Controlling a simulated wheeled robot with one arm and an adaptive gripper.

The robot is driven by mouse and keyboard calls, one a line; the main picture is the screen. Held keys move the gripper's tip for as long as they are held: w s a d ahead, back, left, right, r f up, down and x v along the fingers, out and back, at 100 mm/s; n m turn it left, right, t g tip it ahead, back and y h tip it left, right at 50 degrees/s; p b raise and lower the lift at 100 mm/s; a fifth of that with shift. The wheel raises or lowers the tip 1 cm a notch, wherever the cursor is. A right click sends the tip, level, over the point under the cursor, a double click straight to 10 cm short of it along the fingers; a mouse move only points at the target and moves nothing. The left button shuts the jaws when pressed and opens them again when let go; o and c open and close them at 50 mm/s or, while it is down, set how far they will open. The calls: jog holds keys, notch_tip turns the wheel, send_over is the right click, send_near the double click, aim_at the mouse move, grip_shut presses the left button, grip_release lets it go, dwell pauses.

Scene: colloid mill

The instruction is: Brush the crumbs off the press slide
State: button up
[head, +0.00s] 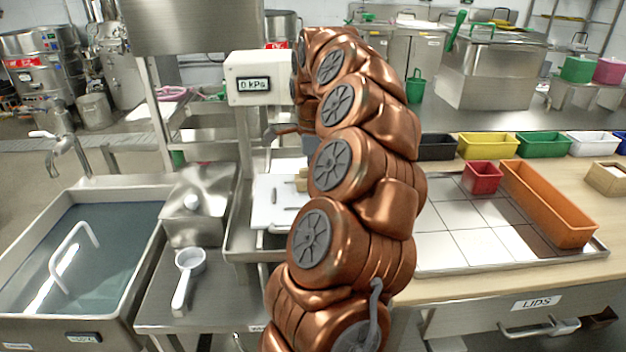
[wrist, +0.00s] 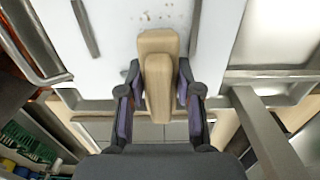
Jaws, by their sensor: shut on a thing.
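The white press slide (wrist: 222,30) fills the upper middle of the wrist view; in the head view it is a white plate (head: 268,205) partly hidden behind my arm. Small brown crumbs (wrist: 160,17) lie on it near the top of the wrist view. My gripper (wrist: 158,82) is shut on a tan wooden brush (wrist: 158,50), its fingers on either side of the handle. The brush is over the near part of the slide, below the crumbs in the picture. Its bristles are hidden, so I cannot tell whether it touches. A bit of the brush shows in the head view (head: 301,180).
A gauge box (head: 250,78) reading 0 kPa stands above the slide. A water-filled sink (head: 90,250) and a white scoop (head: 187,270) are at left. At right, a tiled tray (head: 460,250) holds a red bin (head: 482,177) and an orange bin (head: 548,203).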

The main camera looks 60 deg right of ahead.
aim_at(279, 192)
jog(key=shift+w+a+f+b, duration=0.1)
jog(key=shift+w+a+b, duration=0.65)
jog(key=shift+w, duration=0.3)
jog(key=shift+w+a+f+b, duration=0.1)
jog(key=shift+w+a+b, duration=0.65)
jog(key=shift+w, duration=0.25)
jog(key=shift+w+a, duration=0.45)
grip_shut()
jog(key=shift+w+a+b, duration=0.4)
jog(key=shift+w+a, duration=0.2)
jog(key=shift+w, duration=0.05)
jog(key=shift+w+r, duration=0.15)
jog(key=shift+r, duration=0.7)
jog(key=shift+d+r+p, duration=0.15)
jog(key=shift+r+p, duration=0.4)
jog(key=shift+r, duration=0.85)
jog(key=shift+s+r, duration=0.2)
jog(key=shift+r, duration=0.55)
